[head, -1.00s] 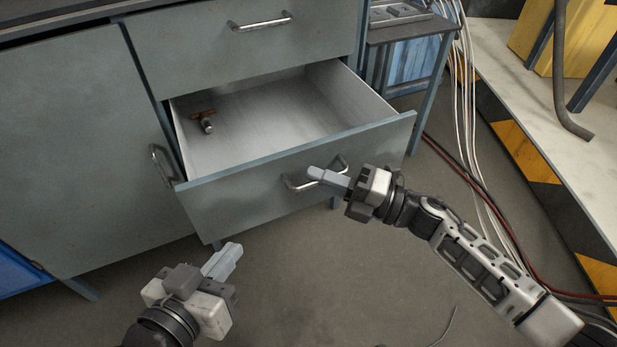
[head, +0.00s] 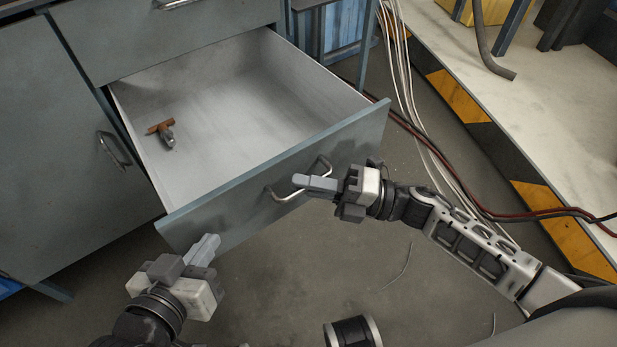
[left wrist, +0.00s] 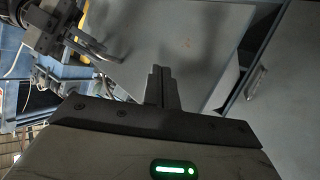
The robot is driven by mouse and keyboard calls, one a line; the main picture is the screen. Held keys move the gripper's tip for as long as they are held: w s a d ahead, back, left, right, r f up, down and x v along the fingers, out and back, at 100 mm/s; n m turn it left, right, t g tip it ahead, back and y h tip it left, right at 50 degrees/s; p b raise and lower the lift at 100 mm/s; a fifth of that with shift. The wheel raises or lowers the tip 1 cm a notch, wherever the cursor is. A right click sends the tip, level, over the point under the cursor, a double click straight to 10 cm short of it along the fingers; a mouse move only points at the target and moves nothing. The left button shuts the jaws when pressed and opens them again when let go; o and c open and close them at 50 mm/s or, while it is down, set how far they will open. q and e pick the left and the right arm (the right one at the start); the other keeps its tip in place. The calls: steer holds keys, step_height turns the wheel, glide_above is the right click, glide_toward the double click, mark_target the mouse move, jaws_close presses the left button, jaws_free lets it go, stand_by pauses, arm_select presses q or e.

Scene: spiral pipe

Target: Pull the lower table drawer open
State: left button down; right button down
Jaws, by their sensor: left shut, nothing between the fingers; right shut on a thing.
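The lower table drawer (head: 235,200) stands pulled far out, with its pale inside showing. Its metal bar handle (head: 283,196) is on the front panel. My right gripper (head: 314,183) is shut on the handle, with its fingers across the bar. My left gripper (head: 203,250) is shut and empty, low in front of the drawer's left front corner. In the left wrist view its closed fingers (left wrist: 161,88) point at the drawer front (left wrist: 175,45), apart from it as far as I can tell.
A small tool with an orange-brown crossbar (head: 163,130) lies inside the drawer on the left. A cabinet door with a handle (head: 114,150) is left of it. Cables (head: 405,110) run along the floor at the right, beside a striped platform edge (head: 460,97).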

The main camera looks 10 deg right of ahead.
steer(key=c, duration=1.5)
jaws_free()
arm_select(q)
steer(key=shift+s+f, duration=0.1)
steer(key=shift+s, duration=0.05)
steer(key=shift+f+p, duration=0.25)
steer(key=shift+p, duration=0.05)
arm_select(e)
steer(key=v, duration=1.6)
arm_select(q)
steer(key=shift+r, duration=0.2)
